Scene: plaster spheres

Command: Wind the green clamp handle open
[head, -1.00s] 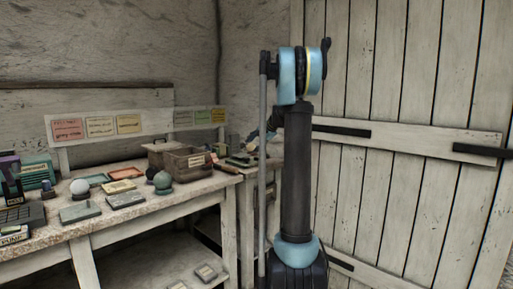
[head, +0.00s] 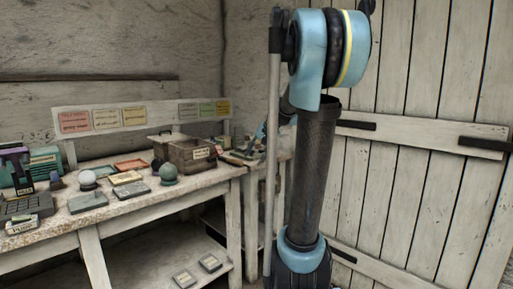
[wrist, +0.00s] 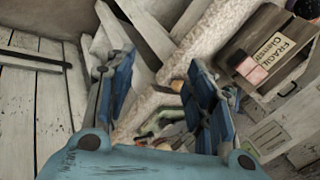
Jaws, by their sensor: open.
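My gripper (wrist: 158,85) is open, with its two blue fingers spread apart in the wrist view. A green piece (wrist: 160,122), perhaps part of the clamp, shows low between the fingers, apart from them as far as I can tell. Its handle cannot be made out clearly. In the head view my gripper (head: 265,135) is small and partly hidden behind my arm, above the right-hand bench. Dark and greenish items (head: 238,158) lie on that bench beside it, too small to tell apart.
A wooden crate (wrist: 268,50) with a label stands right of my fingers; the head view shows it (head: 190,155) at the long bench's right end. A plank door (head: 420,190) is at right.

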